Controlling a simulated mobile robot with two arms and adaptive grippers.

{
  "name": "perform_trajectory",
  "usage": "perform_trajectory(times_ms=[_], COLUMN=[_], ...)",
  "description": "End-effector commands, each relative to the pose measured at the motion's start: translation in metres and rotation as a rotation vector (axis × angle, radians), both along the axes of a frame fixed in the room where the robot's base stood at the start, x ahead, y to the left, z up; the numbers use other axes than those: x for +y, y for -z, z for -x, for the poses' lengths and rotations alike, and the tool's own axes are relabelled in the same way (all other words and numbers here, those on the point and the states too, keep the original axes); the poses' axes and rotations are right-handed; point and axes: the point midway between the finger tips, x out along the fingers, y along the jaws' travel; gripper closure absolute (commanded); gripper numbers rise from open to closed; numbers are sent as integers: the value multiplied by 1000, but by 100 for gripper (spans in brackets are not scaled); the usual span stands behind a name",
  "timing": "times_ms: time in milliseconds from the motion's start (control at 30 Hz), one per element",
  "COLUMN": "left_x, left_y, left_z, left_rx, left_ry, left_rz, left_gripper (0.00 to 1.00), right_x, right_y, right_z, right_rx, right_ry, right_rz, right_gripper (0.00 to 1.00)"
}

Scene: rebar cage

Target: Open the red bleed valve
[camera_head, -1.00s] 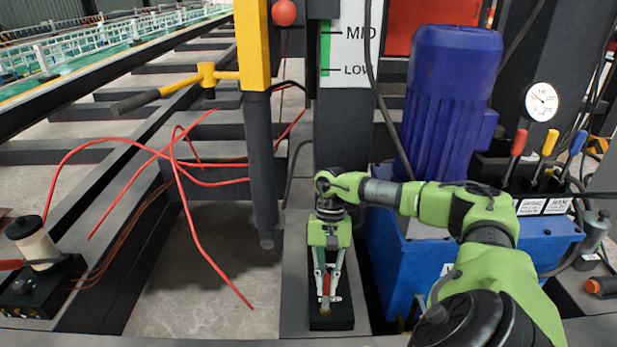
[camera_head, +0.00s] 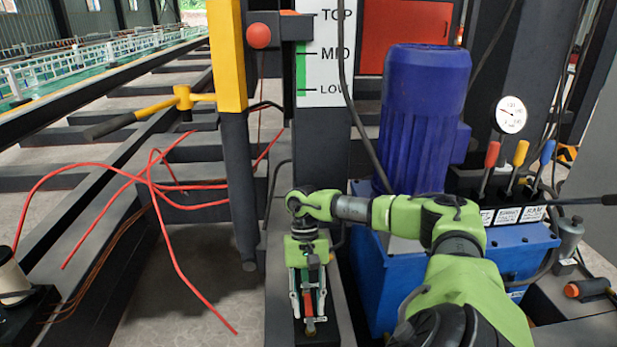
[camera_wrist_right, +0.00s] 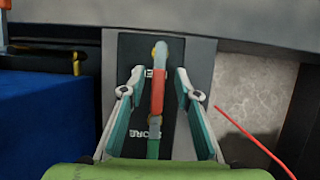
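My left gripper is not in view.
A blue tank (camera_head: 388,285) with a blue motor (camera_head: 425,115) stands to the right. A dark post (camera_head: 240,190) stands close on the left. Loose red wires (camera_head: 185,270) stick out at left. Three coloured levers (camera_head: 520,155) and a gauge (camera_head: 510,114) are at right.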

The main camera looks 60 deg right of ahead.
Motion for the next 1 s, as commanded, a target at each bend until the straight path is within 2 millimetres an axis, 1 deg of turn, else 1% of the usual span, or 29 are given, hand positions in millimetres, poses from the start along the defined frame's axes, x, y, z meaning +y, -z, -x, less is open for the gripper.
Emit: perform_trajectory(times_ms=[233, 367, 467, 700, 800, 900, 1000], left_x=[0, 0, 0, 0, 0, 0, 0], left_y=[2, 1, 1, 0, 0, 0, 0], left_z=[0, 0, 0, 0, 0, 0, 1], left_rx=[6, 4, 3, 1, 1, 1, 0], left_ry=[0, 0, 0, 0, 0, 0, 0], left_rz=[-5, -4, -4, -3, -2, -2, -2], left_gripper=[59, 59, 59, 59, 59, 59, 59], right_x=[0, -3, -7, -22, -27, -30, -33], right_y=[0, -8, -23, -72, -89, -100, -107], right_z=[0, -3, -7, -21, -26, -29, -30], right_rx=[2, 0, -2, -5, -4, -2, -1], right_ry=[1, 2, 2, 2, 1, 0, -1], right_rz=[0, 0, 1, -2, -2, -1, -1], right_gripper=[71, 71, 71, 71, 71, 71, 71])
